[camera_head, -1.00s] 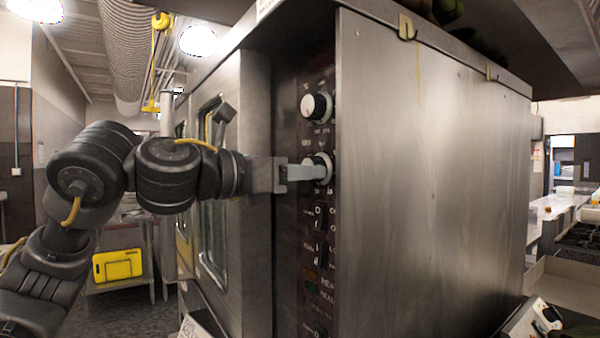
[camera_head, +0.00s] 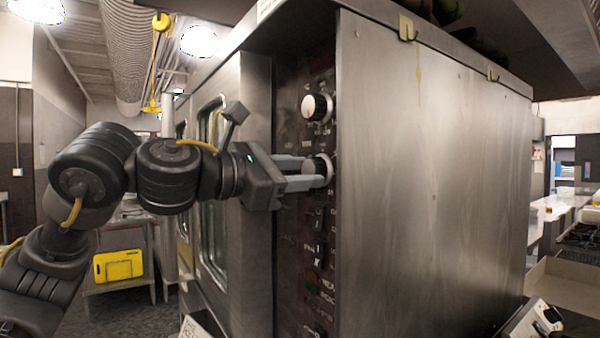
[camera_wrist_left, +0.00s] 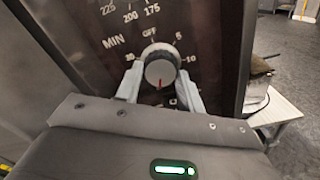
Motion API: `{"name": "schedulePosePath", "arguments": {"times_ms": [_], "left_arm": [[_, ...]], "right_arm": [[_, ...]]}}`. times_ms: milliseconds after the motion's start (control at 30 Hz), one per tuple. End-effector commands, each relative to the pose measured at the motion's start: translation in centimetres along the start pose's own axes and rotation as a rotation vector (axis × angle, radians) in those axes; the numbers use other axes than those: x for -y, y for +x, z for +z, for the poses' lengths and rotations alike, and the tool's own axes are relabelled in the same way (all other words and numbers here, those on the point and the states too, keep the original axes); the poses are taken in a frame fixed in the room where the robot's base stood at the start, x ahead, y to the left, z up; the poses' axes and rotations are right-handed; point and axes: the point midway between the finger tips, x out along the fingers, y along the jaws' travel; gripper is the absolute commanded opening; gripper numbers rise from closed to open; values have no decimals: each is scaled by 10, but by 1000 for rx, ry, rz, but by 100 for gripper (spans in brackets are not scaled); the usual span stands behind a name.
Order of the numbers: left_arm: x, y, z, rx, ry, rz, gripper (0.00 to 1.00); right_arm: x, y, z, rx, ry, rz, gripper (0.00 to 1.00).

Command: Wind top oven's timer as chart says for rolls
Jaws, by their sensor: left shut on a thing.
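The top oven (camera_head: 430,180) is a large steel box with a dark control panel (camera_head: 290,235) along its front edge. My left gripper (camera_head: 312,174) is shut on the timer knob, one finger on each side (camera_wrist_left: 160,84). My right gripper is not in view. The chart cannot be made out.
The oven's glass door (camera_head: 212,190) is beside my left wrist. Switches and lights sit lower on the panel. A counter and a burner top (camera_head: 582,240) are at the right.

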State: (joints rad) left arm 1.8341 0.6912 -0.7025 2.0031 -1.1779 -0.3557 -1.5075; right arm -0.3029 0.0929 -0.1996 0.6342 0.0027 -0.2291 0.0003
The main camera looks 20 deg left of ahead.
Motion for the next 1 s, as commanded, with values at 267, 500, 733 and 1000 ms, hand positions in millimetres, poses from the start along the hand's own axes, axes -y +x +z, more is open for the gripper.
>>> {"name": "schedulePosePath", "arguments": {"times_ms": [267,500,733,1000], "left_arm": [[1,1,-2,-5,4,-4,16],[1,0,-2,-4,2,-3,59],[1,0,-1,-2,2,-2,60],[1,-24,-2,1,4,3,60]], "right_arm": [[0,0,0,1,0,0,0],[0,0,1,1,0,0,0],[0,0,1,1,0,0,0],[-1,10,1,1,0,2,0]]}}
